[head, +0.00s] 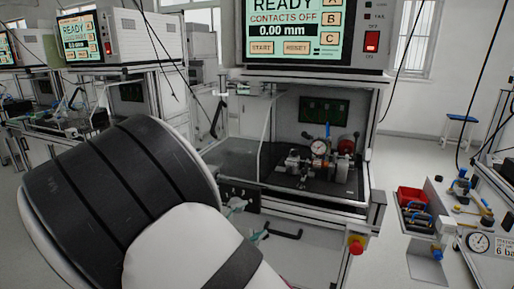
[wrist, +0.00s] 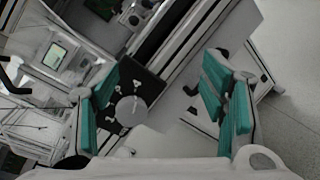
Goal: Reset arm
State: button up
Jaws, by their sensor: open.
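My gripper (wrist: 166,112) shows in the wrist view with its two teal-padded fingers spread wide apart. It is open, with nothing held between the pads. Beyond the fingers lie a dark panel and part of the test bench, seen at a tilt. In the head view my own arm, black and white, fills the lower left and hides much of the bench front. The test station (head: 278,188) stands behind it, with a dial gauge (head: 319,147) and metal fixture on its dark bed.
The station's screen (head: 294,30) reads READY, CONTACTS OFF, 0.00 mm. A red emergency button (head: 356,246) is on its front right. A side bench at right holds a red bin (head: 411,196) and a pressure gauge (head: 478,242). A blue stool (head: 461,119) stands behind. Floor shows between the benches.

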jog(key=s+d+r+m+g, duration=0.4)
jog(key=s+d+m+g, duration=0.15)
jog(key=d, duration=0.55)
jog(key=s+d+r+m+g, duration=0.5)
jog(key=s+d, duration=0.1)
jog(key=d, duration=0.5)
jog(key=s+d+r+m+g+y, duration=0.2)
jog(key=s+d+m, duration=0.15)
jog(key=s, duration=0.45)
jog(key=s+a+r+m+y, duration=0.1)
jog(key=s+m+y, duration=0.25)
jog(key=s, duration=0.55)
jog(key=s+a+m+y, duration=0.2)
jog(key=s+y, duration=0.2)
jog(key=s, duration=0.5)
notch_tip(320, 180, up, 14)
jog(key=t+p, duration=0.3)
jog(key=p, duration=0.9)
jog(key=shift+d, duration=0.2)
